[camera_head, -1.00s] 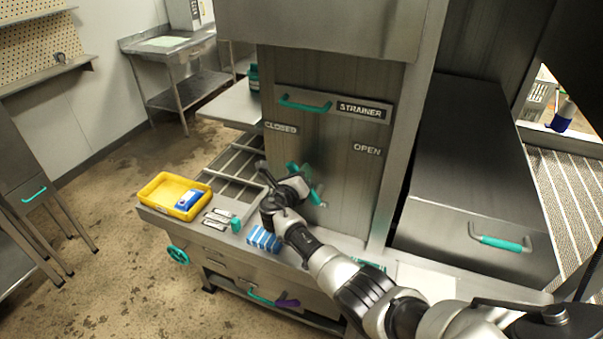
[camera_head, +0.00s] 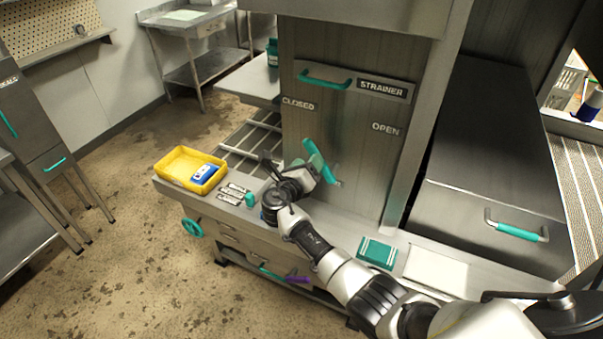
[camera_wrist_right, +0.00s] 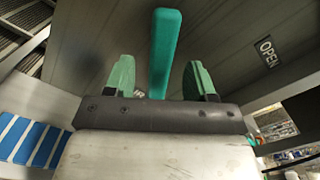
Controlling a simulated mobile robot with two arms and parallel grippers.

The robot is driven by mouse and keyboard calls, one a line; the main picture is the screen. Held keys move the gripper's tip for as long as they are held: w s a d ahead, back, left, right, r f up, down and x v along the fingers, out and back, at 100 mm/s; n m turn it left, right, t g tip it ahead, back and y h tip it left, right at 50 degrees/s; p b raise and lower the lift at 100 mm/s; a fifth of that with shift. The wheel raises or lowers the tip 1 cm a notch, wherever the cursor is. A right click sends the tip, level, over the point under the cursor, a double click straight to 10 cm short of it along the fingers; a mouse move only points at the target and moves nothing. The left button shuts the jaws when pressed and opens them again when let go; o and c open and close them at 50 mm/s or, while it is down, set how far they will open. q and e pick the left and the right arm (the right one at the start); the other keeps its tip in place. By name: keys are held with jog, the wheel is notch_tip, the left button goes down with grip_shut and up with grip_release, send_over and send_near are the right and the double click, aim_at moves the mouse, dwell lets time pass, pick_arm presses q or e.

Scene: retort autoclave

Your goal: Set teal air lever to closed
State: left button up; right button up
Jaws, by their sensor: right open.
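The teal air lever (camera_head: 320,160) is on the grey front panel (camera_head: 345,130), below and between the CLOSED label (camera_head: 298,104) and the OPEN label (camera_head: 385,129). It slants from upper left to lower right. My right gripper (camera_head: 305,172) is just in front of the lever, at its lower left. In the right wrist view its jaws (camera_wrist_right: 160,80) are open, one green finger on each side of the teal lever (camera_wrist_right: 164,45). Gaps show on both sides, and I cannot tell how deep the lever sits between them. My left gripper is out of view.
A yellow tray (camera_head: 172,164) with a blue box (camera_head: 205,174) stands on the counter's left end, beside small packets (camera_head: 232,192). A teal STRAINER handle (camera_head: 324,80) is above the lever. A teal-handled metal box (camera_head: 480,220) stands at the right.

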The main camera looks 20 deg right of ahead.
jog(key=shift+b+v, duration=0.3)
jog(key=shift+v, duration=2.05)
